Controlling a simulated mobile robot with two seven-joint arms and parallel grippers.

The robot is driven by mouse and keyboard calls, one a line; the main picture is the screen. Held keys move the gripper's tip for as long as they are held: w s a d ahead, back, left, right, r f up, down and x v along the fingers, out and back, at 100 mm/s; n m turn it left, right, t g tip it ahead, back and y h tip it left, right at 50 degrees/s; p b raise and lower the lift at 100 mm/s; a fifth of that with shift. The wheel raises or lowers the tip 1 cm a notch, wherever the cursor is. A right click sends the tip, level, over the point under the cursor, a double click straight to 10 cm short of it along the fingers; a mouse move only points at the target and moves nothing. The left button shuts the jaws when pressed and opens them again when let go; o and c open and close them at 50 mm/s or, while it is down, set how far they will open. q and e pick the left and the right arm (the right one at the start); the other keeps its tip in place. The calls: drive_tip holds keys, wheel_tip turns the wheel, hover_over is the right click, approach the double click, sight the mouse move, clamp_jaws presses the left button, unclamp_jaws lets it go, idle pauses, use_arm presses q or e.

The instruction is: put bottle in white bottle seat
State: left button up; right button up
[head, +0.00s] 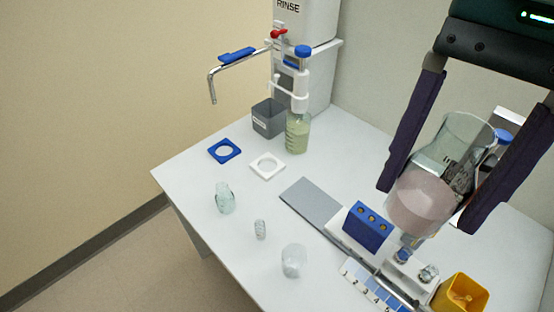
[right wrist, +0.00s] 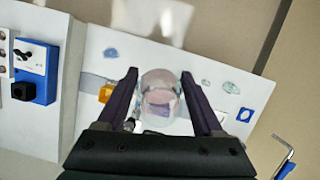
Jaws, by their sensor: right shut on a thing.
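My right gripper (head: 428,205) is shut on a clear glass bottle (head: 420,203) with pinkish contents. The bottle is tilted in the head view and held above the right part of the table. In the right wrist view the bottle (right wrist: 159,95) sits between the two dark fingers (right wrist: 160,100). The white bottle seat (head: 267,158) is a flat square ring lying on the table, left of the bottle and apart from it. Its opening looks empty. My left gripper is not in view.
A similar blue ring (head: 224,143) lies left of the white one. Behind stand a grey bin (head: 269,118), a green-filled bottle (head: 298,134) and the rinse dispenser (head: 301,85). Small glass vessels (head: 225,199), a blue block (head: 368,228) and a yellow box (head: 459,296) stand nearer.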

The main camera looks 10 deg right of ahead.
drive_tip(key=shift+w+a+f+m+t+y+b, duration=0.2)
drive_tip(key=shift+w+a+f+m+t+b, duration=1.05)
drive_tip(key=shift+f+b, duration=5.3)
drive_tip(key=shift+w+d+f+m+g+y+b, duration=0.45)
drive_tip(key=shift+f+m+b, duration=2.95)
drive_tip(key=shift+f, duration=5.35)
drive_tip(key=shift+w+a+f+m+t+h+b, duration=0.2)
drive_tip(key=shift+w+f+m+t+b, duration=0.65)
drive_tip(key=shift+f+b, duration=6.15)
drive_tip(key=shift+s+f+p, duration=0.15)
drive_tip(key=shift+f+p, duration=0.4)
drive_tip(key=shift+f, duration=0.15)
drive_tip(key=shift+f, duration=0.15)
drive_tip(key=o, duration=1.5)
